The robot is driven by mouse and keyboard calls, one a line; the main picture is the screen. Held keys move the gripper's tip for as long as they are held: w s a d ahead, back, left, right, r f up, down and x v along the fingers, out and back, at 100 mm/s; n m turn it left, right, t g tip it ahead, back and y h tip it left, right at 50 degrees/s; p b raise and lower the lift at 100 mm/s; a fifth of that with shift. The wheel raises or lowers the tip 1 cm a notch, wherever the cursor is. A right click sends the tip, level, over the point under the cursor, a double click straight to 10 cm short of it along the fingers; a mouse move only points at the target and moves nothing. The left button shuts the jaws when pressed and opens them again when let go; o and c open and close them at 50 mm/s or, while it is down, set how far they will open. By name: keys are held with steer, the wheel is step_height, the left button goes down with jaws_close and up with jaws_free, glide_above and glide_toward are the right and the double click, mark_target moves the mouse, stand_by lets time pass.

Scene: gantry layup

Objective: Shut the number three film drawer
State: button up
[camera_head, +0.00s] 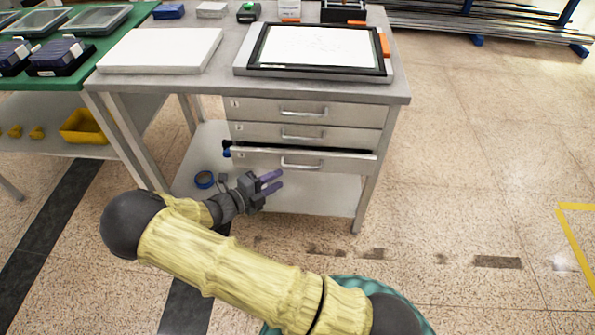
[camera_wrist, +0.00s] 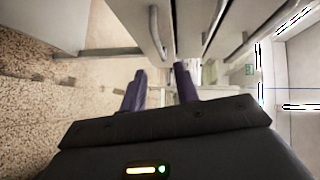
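The number three film drawer (camera_head: 303,161) is the lowest of three drawers under the grey bench. It stands partly open, with a dark gap along its top edge and its front ahead of the drawers above. Its front and bar handle also show in the wrist view (camera_wrist: 136,24), turned sideways. My gripper (camera_head: 280,180) is just below and left of this drawer's handle in the head view. Its two purple fingers are spread apart with nothing between them, as the wrist view (camera_wrist: 160,69) also shows. I see no contact with the drawer.
The upper drawers (camera_head: 305,112) and (camera_head: 302,132) look shut. A green-topped table (camera_head: 60,78) stands at the left, with a yellow bin (camera_head: 82,127) below. The floor (camera_head: 470,190) right of the bench is clear.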

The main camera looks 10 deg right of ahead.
steer(key=b+x, duration=0.2)
steer(key=x, duration=0.6)
steer(key=shift+w+d, duration=0.15)
steer(key=shift+d, duration=0.2)
jaws_close()
